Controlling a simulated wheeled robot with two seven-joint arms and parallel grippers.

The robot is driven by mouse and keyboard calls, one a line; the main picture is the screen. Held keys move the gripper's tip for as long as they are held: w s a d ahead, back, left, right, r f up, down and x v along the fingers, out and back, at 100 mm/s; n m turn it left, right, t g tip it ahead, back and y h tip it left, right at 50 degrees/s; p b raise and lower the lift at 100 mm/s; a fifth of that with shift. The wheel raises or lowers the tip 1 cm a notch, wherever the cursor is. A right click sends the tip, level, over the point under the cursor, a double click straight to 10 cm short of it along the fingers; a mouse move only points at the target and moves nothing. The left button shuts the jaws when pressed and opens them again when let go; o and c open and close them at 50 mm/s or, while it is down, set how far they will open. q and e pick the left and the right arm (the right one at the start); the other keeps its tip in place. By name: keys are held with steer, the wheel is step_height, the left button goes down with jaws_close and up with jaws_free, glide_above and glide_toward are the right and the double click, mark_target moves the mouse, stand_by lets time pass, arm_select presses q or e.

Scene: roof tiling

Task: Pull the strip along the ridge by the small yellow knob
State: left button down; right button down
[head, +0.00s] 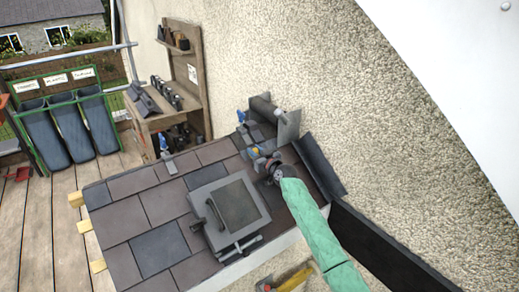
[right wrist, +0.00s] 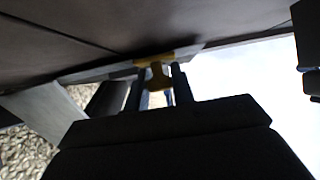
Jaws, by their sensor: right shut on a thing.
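The small yellow knob (right wrist: 157,76) shows in the right wrist view between the two fingers of my right gripper (right wrist: 158,90), which is shut on it. In the head view my right gripper (head: 265,163) is at the upper right of the tiled roof, near the wall, at the end of my green-sleeved arm. The knob is mostly hidden there. A thin grey edge beside the knob in the wrist view may be the strip (right wrist: 110,73); its full length is hidden. My left gripper is not in view.
A roof hatch with a handle (head: 228,205) sits on the tiles left of my right arm. A dark angled sheet (head: 320,165) stands beside the gripper by the rough wall (head: 400,130). A wooden shelf bench (head: 170,100) and a green rack (head: 65,120) stand behind.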

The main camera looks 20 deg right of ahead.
steer(key=c, duration=1.2)
jaws_free()
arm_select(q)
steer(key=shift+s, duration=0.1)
arm_select(e)
steer(key=shift+d, duration=0.1)
steer(key=shift+s+f, duration=0.1)
steer(key=shift+s, duration=0.05)
steer(key=b+v, duration=0.2)
steer(key=v, duration=0.3)
steer(key=shift+s+d, duration=0.1)
steer(key=shift+s, duration=0.15)
arm_select(q)
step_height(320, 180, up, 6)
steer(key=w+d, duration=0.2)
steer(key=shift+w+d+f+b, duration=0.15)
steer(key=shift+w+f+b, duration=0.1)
steer(key=shift+b, duration=0.2)
arm_select(e)
steer(key=shift+v, duration=1)
